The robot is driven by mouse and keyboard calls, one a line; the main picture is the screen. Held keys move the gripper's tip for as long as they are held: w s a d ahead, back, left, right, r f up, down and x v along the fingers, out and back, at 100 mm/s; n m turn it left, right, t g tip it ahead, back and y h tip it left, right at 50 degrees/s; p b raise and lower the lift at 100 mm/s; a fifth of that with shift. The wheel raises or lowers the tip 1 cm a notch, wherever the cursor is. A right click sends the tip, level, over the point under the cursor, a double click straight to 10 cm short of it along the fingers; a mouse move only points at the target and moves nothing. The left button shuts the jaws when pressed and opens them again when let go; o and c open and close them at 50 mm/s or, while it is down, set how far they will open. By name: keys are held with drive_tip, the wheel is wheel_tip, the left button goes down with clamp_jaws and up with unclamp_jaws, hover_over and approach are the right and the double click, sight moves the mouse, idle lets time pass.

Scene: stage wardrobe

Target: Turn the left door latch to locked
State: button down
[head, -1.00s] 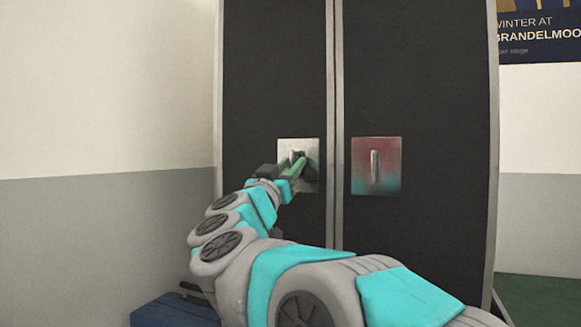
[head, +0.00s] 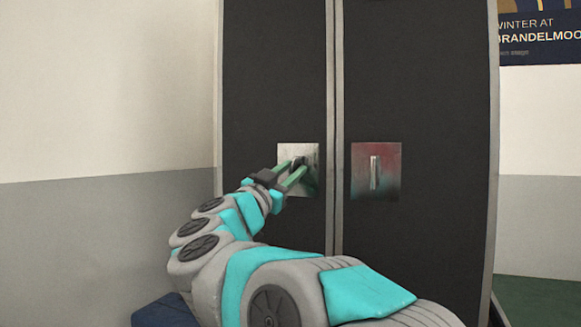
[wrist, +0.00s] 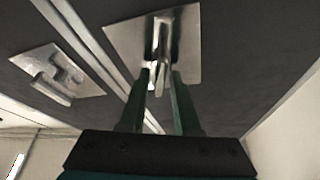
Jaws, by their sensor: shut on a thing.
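The left door latch has a bright metal plate (head: 311,153) on the black left door. Its small lever is mostly hidden by my fingers in the head view. In the wrist view the plate (wrist: 185,40) fills the upper middle, and the lever (wrist: 161,62) stands out from it between my fingertips. My gripper (head: 296,169) reaches in from the lower left with its green fingers at the lever. It also shows in the wrist view (wrist: 161,80), shut on the lever. The lever's exact angle on the plate is hard to tell.
The right door has a reddish, teal-tinted plate (head: 390,155) with an upright lever (head: 375,172). A narrow gap between metal edges separates the doors. A blue object (head: 165,312) lies low at the left, below my arm. A poster (head: 540,35) hangs at upper right.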

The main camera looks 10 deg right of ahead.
drive_tip(key=m+g, duration=0.1)
drive_tip(key=m, duration=0.1)
drive_tip(key=m+g+h, duration=0.1)
drive_tip(key=m, duration=0.2)
drive_tip(key=shift+a+f+p, duration=0.1)
drive_tip(key=shift+p, duration=0.2)
drive_tip(key=m+g, duration=0.2)
drive_tip(key=m, duration=0.2)
drive_tip(key=shift+m, duration=0.4)
drive_tip(key=m+g, duration=0.1)
drive_tip(key=m, duration=0.1)
drive_tip(key=shift+m, duration=0.4)
drive_tip(key=shift+m+g+y, duration=0.6)
drive_tip(key=shift+m+g, duration=0.1)
drive_tip(key=shift+m, duration=1.3)
drive_tip(key=c, duration=0.9)
unclamp_jaws()
